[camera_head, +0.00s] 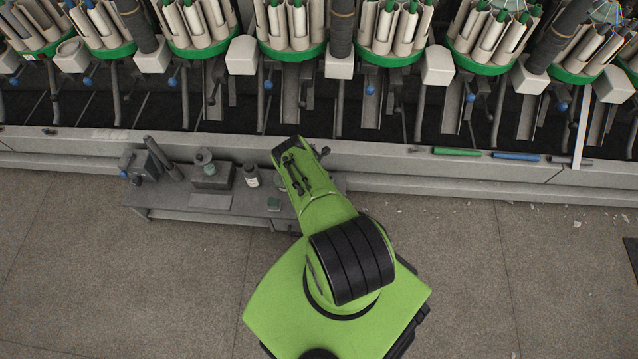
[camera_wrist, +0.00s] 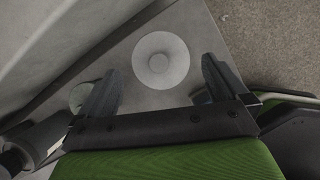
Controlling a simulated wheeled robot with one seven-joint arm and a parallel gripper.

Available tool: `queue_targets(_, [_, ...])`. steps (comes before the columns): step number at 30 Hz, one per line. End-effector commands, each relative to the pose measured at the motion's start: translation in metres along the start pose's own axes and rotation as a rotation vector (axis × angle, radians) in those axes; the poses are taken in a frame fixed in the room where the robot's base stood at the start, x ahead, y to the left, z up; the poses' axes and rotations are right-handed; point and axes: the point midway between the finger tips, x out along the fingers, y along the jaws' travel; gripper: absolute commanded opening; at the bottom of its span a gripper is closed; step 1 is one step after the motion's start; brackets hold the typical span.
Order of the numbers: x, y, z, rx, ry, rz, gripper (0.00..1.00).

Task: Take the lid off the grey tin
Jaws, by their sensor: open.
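My gripper (camera_wrist: 158,70) is open, one finger on each side in the picture, with nothing held. The lid shows ahead of and between the fingertips, and I see no contact. The height gap cannot be judged. In the head view, my green arm hides the gripper, and I cannot make out the tin there.
A low grey bench (camera_head: 215,216) stands against the winder's ledge (camera_head: 400,162). A round greenish item (camera_wrist: 80,95) sits behind the left finger.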

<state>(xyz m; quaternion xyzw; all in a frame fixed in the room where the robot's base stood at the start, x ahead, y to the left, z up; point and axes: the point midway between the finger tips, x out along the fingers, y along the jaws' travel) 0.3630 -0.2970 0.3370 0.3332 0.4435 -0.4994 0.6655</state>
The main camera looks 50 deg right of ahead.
Motion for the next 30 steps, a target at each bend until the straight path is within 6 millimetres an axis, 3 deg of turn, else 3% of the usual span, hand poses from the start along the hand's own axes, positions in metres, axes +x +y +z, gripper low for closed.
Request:
queue_targets(1, [0.016,0.000,-0.003,0.004,0.002,0.001,1.00])
queue_targets(6, [0.041,0.001,-0.002,0.003,0.002,0.000,1.00])
queue_targets(14, [0.042,0.001,0.000,0.000,0.002,-0.001,1.00])
queue_targets(23, [0.041,0.002,0.000,0.000,0.002,-0.001,0.61])
queue_targets(30, [0.037,0.002,0.002,0.000,0.001,-0.001,0.60])
